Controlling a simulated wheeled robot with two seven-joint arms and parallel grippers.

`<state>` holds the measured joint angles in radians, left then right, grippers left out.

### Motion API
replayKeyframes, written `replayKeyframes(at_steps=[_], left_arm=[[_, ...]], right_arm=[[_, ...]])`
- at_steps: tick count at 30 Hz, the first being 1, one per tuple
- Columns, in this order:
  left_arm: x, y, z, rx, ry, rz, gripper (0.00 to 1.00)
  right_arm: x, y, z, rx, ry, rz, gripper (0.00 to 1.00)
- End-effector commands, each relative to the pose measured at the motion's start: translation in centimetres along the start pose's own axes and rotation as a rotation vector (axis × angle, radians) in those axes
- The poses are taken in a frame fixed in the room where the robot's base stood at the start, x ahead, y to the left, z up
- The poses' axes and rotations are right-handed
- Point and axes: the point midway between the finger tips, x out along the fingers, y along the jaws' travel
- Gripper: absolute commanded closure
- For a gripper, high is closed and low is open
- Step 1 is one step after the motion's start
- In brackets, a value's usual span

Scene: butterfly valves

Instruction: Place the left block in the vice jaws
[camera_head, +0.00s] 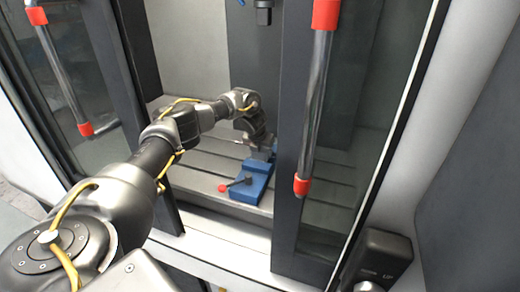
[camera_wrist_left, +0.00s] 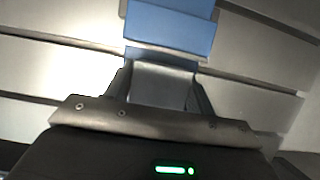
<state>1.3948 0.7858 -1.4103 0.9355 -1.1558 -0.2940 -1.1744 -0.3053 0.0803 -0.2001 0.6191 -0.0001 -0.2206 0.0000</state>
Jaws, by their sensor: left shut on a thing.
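The blue vice (camera_head: 250,186) with a red-knobbed lever sits on the slotted machine bed in the head view. Part of it also shows as a blue body (camera_wrist_left: 170,28) at the top of the left wrist view. My left gripper (camera_head: 262,150) reaches into the machine and is low at the back end of the vice. In the wrist view my left gripper (camera_wrist_left: 160,92) is shut on a smooth grey metal block (camera_wrist_left: 160,82), with a finger on each side. The block appears close to the vice; whether it touches the jaws I cannot tell. My right gripper is out of view.
The slotted bed (camera_head: 205,172) is bare around the vice. Dark door frames with red-ended handles (camera_head: 316,95) stand on both sides of the opening, and my left arm passes between them. A dark spindle (camera_head: 263,14) hangs above the bed.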

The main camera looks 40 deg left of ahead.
Motion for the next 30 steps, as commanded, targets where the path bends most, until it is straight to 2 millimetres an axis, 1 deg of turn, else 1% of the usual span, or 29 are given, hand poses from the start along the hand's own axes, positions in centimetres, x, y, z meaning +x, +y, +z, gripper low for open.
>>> replayKeyframes(at_steps=[1, 2, 13, 14, 18, 19, 26, 29, 30], left_arm=[[0.02, -0.1, 0.04, 0.0, -0.001, -0.001, 0.84], [0.24, -0.11, -0.05, -0.001, -0.002, -0.001, 0.84], [0.87, -0.09, -0.29, -0.001, -0.003, -0.002, 0.84], [0.93, -0.07, -0.36, -0.001, -0.002, -0.001, 0.44], [0.86, -0.1, -0.32, 0.0, -0.002, -0.001, 0.26], [0.86, -0.11, -0.32, 0.0, -0.002, -0.001, 0.24], [0.82, -0.12, -0.29, 0.0, -0.002, -0.001, 0.24], [0.4, -0.11, -0.11, 0.0, -0.003, -0.002, 0.24], [0.24, -0.12, -0.17, 0.001, -0.004, -0.003, 0.24]], right_arm=[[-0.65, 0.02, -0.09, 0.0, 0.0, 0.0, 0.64], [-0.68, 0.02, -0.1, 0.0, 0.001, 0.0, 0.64], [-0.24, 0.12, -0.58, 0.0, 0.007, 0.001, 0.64], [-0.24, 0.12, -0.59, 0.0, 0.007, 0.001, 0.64], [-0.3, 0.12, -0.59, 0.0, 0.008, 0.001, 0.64], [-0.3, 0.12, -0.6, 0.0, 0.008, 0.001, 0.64], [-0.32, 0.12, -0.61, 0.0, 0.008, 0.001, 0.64], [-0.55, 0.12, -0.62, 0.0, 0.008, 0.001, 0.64], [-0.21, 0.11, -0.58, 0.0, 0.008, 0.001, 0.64]])
